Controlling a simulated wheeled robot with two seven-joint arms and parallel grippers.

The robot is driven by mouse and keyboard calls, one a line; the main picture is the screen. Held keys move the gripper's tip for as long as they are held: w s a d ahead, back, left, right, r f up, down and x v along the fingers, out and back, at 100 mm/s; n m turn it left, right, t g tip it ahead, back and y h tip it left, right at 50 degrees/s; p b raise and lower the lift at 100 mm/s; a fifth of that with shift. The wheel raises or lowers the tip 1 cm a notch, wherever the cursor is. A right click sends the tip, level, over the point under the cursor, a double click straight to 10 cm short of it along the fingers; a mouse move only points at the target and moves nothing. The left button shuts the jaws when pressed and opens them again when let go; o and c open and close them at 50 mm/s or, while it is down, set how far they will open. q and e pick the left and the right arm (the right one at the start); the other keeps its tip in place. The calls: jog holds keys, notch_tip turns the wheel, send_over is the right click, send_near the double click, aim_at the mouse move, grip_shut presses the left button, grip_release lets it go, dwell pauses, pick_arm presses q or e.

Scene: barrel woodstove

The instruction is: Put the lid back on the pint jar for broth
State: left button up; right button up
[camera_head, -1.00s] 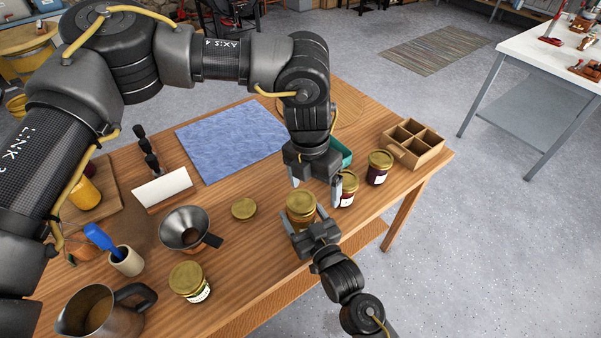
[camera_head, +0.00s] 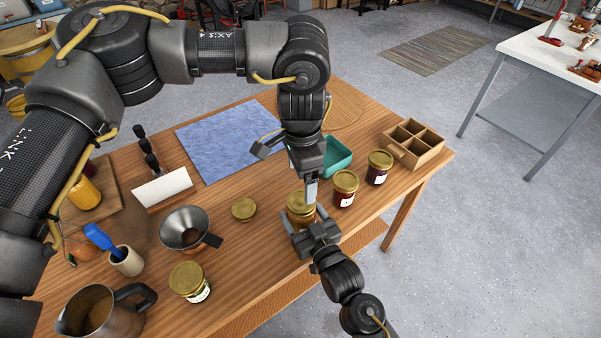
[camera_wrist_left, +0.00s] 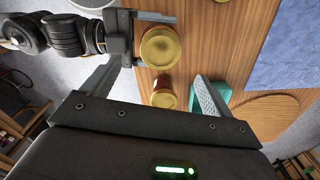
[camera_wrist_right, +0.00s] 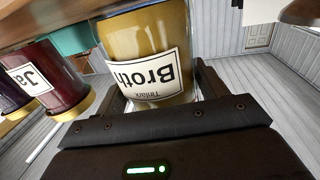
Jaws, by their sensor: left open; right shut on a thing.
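The broth jar (camera_wrist_right: 150,50), labelled "Broth", is amber glass and stands between the fingers of my right gripper (camera_head: 311,226), which is shut on it near the table's front edge. A gold lid (camera_wrist_left: 160,47) shows on top of this jar in the left wrist view and the head view (camera_head: 300,203); I cannot tell how firmly it sits. My left gripper (camera_head: 288,170) is open and empty, above and just behind the jar. One of its fingers hides part of the area by the lid. A separate gold lid (camera_head: 243,209) lies flat on the table, left of the jar.
Two dark jam jars with gold lids (camera_head: 345,186) (camera_head: 379,166) stand close on the right, before a wooden divided box (camera_head: 413,142). A teal tray (camera_head: 336,158) is behind my left gripper. A funnel (camera_head: 185,229), a lidded jar (camera_head: 189,281) and a metal jug (camera_head: 92,309) stand at left.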

aim_at(301, 200)
pick_arm(q)
jog(key=n, duration=0.3)
dwell(0.4)
jog(key=shift+f, duration=4)
jog(key=shift+c, duration=0.5)
